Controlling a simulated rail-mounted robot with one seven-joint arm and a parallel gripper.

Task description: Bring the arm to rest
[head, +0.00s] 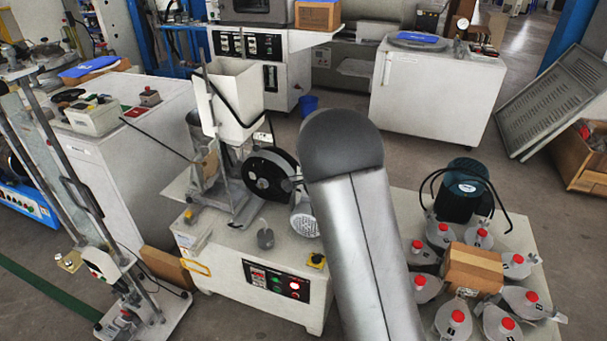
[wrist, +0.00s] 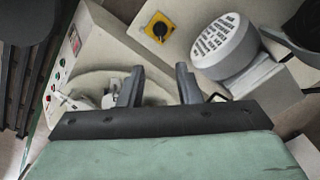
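My gripper (wrist: 159,86) shows in the wrist view with its two dark fingers apart and nothing held between them. It is over the pale top of the white testing machine (wrist: 98,40), near a yellow switch plate (wrist: 159,27) with a black knob and a grey round motor (wrist: 222,44). A small light-coloured part (wrist: 108,98) shows beside the left finger; I cannot tell whether they touch. In the head view my grey arm link rises in front of the machine (head: 215,250), and my gripper does not show there.
Right of my arm, a low pale platform (head: 520,238) holds several red-capped containers, a cardboard box (head: 471,268) and a dark green motor (head: 461,192). A tall metal stand (head: 75,190) is at left. White cabinets (head: 437,85) stand behind. Some floor is clear between them.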

